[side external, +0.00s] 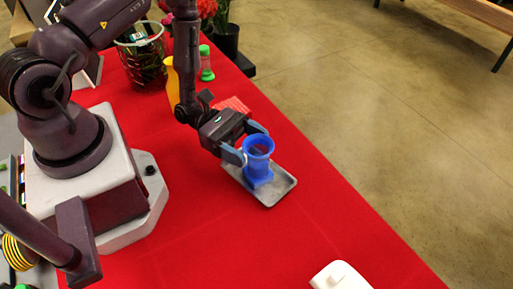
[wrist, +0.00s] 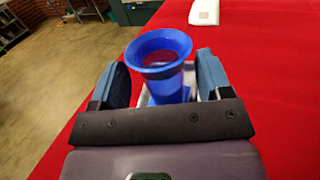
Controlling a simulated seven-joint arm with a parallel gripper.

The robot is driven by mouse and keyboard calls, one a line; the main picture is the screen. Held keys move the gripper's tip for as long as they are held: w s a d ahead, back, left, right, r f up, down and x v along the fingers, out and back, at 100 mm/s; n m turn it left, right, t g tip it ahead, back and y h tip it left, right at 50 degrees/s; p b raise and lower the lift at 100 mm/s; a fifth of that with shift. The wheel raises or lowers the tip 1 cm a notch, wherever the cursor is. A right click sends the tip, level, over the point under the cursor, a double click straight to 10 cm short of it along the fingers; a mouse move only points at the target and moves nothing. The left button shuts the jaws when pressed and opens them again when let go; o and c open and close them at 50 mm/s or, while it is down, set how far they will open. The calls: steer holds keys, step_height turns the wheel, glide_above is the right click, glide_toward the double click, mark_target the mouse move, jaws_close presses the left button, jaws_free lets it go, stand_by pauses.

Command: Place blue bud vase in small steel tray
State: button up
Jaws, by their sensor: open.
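The blue bud vase (side external: 258,160) stands upright in the small steel tray (side external: 275,193) on the red cloth. It also shows in the wrist view (wrist: 160,52), with its flared rim toward the camera. My gripper (side external: 249,146) is open, with one finger on each side of the vase. In the wrist view my gripper (wrist: 164,78) shows gaps between the fingers and the vase. Part of the tray (wrist: 190,78) shows behind the vase there; the rest is hidden by the vase and gripper.
A red patterned item (side external: 233,104) lies behind the gripper. A white object (side external: 340,276) lies at the front. The cloth between is clear.

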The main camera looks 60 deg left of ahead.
steer(key=v, duration=0.5)
steer(key=s+a+r+m+y, duration=0.1)
steer(key=s+r+m+y, duration=0.2)
steer(key=r+m+y, duration=0.5)
steer(key=s+a+r+m+g+y, duration=0.1)
steer(key=s+r+m+y, duration=0.3)
steer(key=r+m+y, duration=0.4)
step_height(320, 180, up, 12)
steer(key=a+m, duration=0.1)
steer(key=m, duration=0.5)
steer(key=shift+s+a+r+m+y, duration=0.2)
steer(key=shift+s+a+m+y, duration=0.05)
steer(key=shift+m+y, duration=0.05)
